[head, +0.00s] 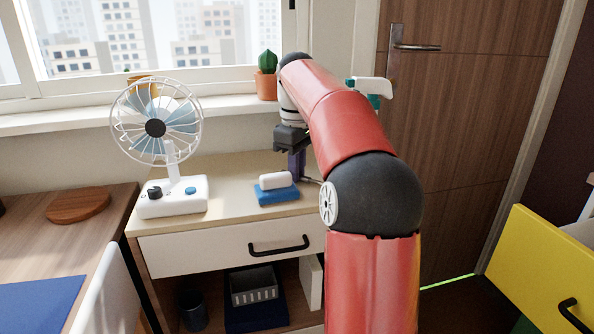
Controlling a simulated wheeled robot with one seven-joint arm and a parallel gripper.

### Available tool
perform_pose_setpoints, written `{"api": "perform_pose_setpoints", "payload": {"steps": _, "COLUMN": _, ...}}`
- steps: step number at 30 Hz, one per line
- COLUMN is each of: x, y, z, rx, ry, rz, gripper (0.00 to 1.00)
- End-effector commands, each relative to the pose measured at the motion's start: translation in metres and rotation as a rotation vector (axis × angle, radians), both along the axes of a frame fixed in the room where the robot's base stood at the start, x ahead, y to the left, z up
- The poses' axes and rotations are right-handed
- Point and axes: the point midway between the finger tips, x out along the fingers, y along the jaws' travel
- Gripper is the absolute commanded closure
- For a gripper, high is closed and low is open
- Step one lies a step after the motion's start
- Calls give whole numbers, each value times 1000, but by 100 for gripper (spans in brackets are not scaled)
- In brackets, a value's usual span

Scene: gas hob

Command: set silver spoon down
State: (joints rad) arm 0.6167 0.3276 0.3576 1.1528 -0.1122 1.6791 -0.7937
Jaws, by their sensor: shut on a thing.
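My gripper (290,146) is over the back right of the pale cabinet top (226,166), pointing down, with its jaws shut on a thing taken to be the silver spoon. The spoon cannot be made out clearly at the jaws. A thin pale strip (313,181) shows just below and right of the gripper, partly hidden by my red arm; I cannot tell whether it is part of the spoon. A dark purple upright thing (297,165) is directly below the gripper. Whether it touches the jaws is unclear.
A blue sponge (278,195) and a white block (276,180) lie left of the gripper. A white fan (172,197) stands at the cabinet's left. A potted cactus (266,86) and a spray bottle (374,88) are behind. The top between fan and sponge is clear.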

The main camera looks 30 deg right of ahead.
Motion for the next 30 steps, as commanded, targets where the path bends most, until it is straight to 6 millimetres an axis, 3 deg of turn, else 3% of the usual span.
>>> {"api": "perform_pose_setpoints", "payload": {"steps": 10, "x": 0, "y": 0, "z": -5, "rx": 0, "ry": 0, "rz": 0, "gripper": 100}}
{"api": "perform_pose_setpoints", "payload": {"steps": 11, "x": 0, "y": 0, "z": -4, "rx": 0, "ry": 0, "rz": 0, "gripper": 85}}
{"api": "perform_pose_setpoints", "payload": {"steps": 13, "x": 0, "y": 0, "z": -4, "rx": 0, "ry": 1, "rz": 0, "gripper": 78}}
{"api": "perform_pose_setpoints", "payload": {"steps": 23, "x": 0, "y": 1, "z": -5, "rx": 5, "ry": 8, "rz": 1, "gripper": 78}}
{"api": "perform_pose_setpoints", "payload": {"steps": 26, "x": -1, "y": 2, "z": 4, "rx": 4, "ry": 7, "rz": 2, "gripper": 78}}
{"api": "perform_pose_setpoints", "payload": {"steps": 30, "x": -3, "y": 14, "z": 30, "rx": 2, "ry": 3, "rz": 2, "gripper": 78}}
